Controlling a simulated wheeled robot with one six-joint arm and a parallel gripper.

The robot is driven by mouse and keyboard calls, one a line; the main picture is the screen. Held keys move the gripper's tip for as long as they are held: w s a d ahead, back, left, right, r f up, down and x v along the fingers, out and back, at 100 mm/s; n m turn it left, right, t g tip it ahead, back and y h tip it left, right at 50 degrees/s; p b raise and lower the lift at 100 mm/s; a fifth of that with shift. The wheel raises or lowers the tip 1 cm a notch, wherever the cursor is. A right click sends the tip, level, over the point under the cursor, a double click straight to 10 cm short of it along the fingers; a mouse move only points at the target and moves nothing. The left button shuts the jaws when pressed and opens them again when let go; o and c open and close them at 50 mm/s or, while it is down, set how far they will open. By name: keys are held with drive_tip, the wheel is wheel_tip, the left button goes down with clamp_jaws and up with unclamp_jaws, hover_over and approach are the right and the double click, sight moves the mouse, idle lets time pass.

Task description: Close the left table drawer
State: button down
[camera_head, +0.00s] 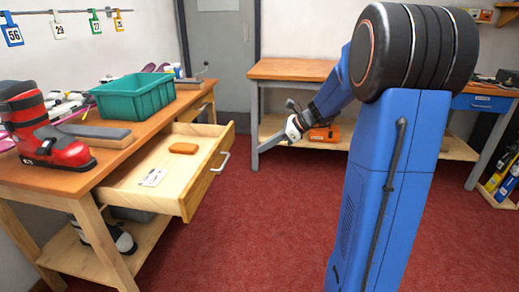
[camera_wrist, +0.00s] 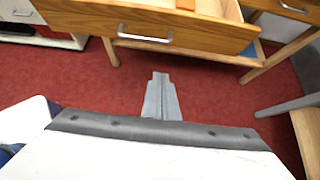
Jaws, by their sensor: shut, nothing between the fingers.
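The left table's wooden drawer (camera_head: 207,178) stands pulled open, its front facing right and its metal handle (camera_head: 220,163) showing. An orange-brown block and a white card lie inside it. In the wrist view the drawer front (camera_wrist: 200,34) and its handle (camera_wrist: 145,35) are at the top. My gripper (camera_head: 267,145) is to the right of the drawer front, apart from it. In the wrist view my gripper (camera_wrist: 160,78) is shut and empty, pointing toward the drawer front with red floor between them.
The left table (camera_head: 60,180) carries a red ski boot (camera_head: 45,135), a teal crate (camera_head: 135,96) and a grey-topped block. A second bench (camera_head: 290,69) stands at the back, with an orange item on its shelf. Red carpet lies clear before the drawer.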

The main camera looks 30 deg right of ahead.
drive_tip(key=w+a+f, duration=0.4)
drive_tip(key=w+a, duration=0.2)
drive_tip(key=a, duration=0.2)
drive_tip(key=shift+a+f, duration=0.15)
drive_tip(key=shift+f, duration=0.05)
drive_tip(key=shift+a, duration=0.1)
approach(169, 157)
drive_tip(key=w+a, duration=0.1)
drive_tip(key=a, duration=0.1)
drive_tip(key=w+a+f, duration=0.1)
drive_tip(key=w+a, duration=0.2)
drive_tip(key=shift+a+f, duration=0.25)
drive_tip(key=shift+a, duration=0.15)
drive_tip(key=shift+w+a, duration=0.2)
drive_tip(key=shift+w, duration=0.05)
drive_tip(key=shift+w+a+r, duration=0.1)
drive_tip(key=shift+a+r, duration=0.05)
drive_tip(key=shift+a, duration=0.05)
drive_tip(key=shift+r, duration=0.1)
